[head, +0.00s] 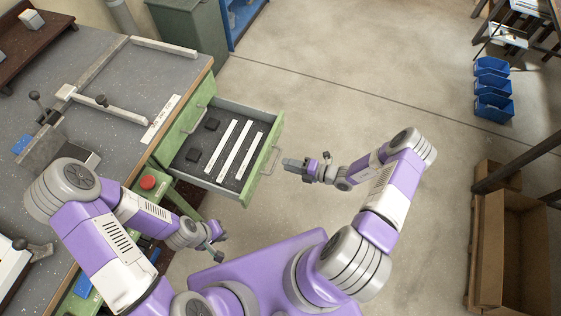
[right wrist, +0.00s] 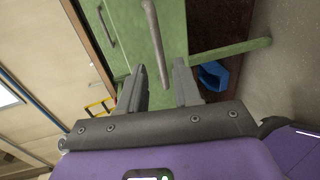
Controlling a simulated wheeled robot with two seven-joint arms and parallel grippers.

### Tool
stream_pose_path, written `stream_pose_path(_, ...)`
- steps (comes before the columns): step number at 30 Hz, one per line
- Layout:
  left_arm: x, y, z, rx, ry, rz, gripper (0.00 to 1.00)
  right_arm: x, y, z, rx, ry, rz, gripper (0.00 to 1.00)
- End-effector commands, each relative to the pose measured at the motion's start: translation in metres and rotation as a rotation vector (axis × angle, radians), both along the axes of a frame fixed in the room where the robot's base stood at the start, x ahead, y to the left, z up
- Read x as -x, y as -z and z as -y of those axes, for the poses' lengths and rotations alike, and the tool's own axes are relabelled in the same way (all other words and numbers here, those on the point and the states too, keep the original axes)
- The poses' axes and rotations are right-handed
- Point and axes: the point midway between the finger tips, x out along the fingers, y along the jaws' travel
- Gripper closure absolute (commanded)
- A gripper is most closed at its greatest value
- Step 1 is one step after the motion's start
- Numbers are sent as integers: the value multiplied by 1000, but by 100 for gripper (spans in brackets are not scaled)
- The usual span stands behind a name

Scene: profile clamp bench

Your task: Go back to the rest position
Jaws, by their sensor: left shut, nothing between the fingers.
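My left gripper (head: 218,238) hangs over the floor just right of the green bench, below the open drawer in the picture. It is shut and empty. My right gripper (head: 290,165) is in the air just right of the drawer's front handle. In the right wrist view its two fingers (right wrist: 160,88) stand apart with nothing held. A grey handle bar (right wrist: 155,45) shows beyond the gap between them. The green drawer (head: 274,130) is pulled out of the bench and holds white strips and two black blocks.
The grey bench top (head: 110,30) carries a clamp frame (head: 110,105) and a white label strip (head: 161,119). A red button (head: 148,182) sits on the bench's side near my left arm. Blue bins (head: 493,90) and a cardboard box (head: 510,240) stand at right. The middle floor is clear.

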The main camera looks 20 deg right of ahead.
Motion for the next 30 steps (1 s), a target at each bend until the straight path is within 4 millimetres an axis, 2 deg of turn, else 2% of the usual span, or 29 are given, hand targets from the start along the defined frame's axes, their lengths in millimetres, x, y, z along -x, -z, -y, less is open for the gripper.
stream_pose_path(6, 0, -2, 0, 0, 0, 0, 100, 10, -3, 11, 0, -1, 0, 67)
stream_pose_path(23, 0, -2, 0, 0, 0, 0, 100, 11, -3, 7, 9, -17, 3, 67)
stream_pose_path(26, 0, -2, 0, 0, 0, 0, 100, 22, -1, -14, 83, -127, 31, 67)
stream_pose_path(29, 0, -2, 0, 0, 0, 0, 100, 54, 3, -56, 266, -399, 129, 67)
stream_pose_path(30, 0, -2, 0, 0, 0, 0, 100, 74, 6, -73, 362, -552, 202, 67)
